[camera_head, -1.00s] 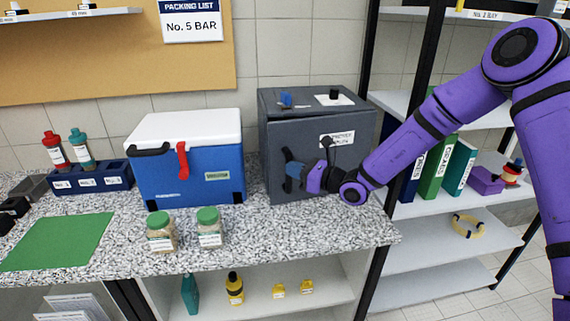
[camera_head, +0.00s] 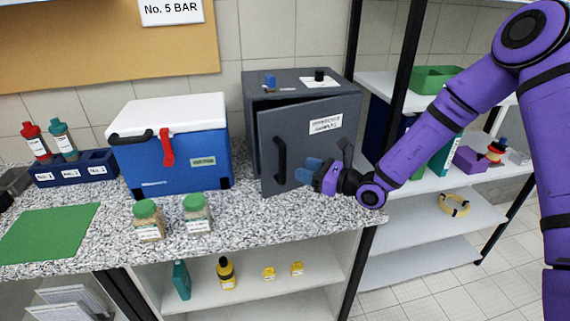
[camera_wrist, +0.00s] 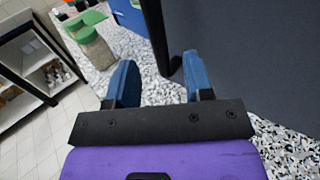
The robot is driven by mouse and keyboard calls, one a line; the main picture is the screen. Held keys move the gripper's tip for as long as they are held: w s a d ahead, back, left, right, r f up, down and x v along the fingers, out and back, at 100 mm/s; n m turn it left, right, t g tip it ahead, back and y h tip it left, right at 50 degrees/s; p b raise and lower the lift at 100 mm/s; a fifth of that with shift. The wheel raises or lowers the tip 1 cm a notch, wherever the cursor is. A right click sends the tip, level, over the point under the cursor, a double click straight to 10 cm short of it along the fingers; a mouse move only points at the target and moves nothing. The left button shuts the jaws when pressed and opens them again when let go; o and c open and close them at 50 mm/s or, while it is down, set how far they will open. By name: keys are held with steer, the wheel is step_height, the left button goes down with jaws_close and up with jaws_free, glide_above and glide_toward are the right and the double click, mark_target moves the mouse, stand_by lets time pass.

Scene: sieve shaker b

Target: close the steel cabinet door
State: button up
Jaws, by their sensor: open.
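The grey steel cabinet (camera_head: 248,130) stands on the speckled counter. Its door (camera_head: 300,140) is ajar: a dark gap shows along its top and left edges, and the left edge stands out toward me. The black bar handle (camera_head: 280,160) is near the door's left edge. My gripper (camera_head: 306,170) is open, in front of the door to the right of the handle, with blue fingers. In the wrist view, the handle (camera_wrist: 158,40) lies beyond the gap between my open fingers (camera_wrist: 160,78), and the door (camera_wrist: 245,50) fills the right side. Nothing is between the fingers.
A blue cooler (camera_head: 185,165) with a white lid stands left of the cabinet. Two green-lidded jars (camera_head: 148,222) stand at the counter's front. A shelf rack (camera_head: 425,185) is on the right. Small items (camera_head: 270,80) lie on the cabinet top. Counter before the door is clear.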

steer(key=x, duration=0.7)
steer(key=shift+s+a, duration=0.15)
steer(key=shift+c, duration=0.2)
jaws_close()
steer(key=w+a, duration=0.1)
steer(key=w, duration=0.1)
steer(key=w+a, duration=0.3)
steer(key=w, duration=0.1)
steer(key=shift+w+a+f, duration=0.1)
steer(key=shift+w+a, duration=0.1)
steer(key=shift+a, duration=0.2)
steer(key=shift+w+a, duration=0.25)
steer(key=shift+w, duration=0.2)
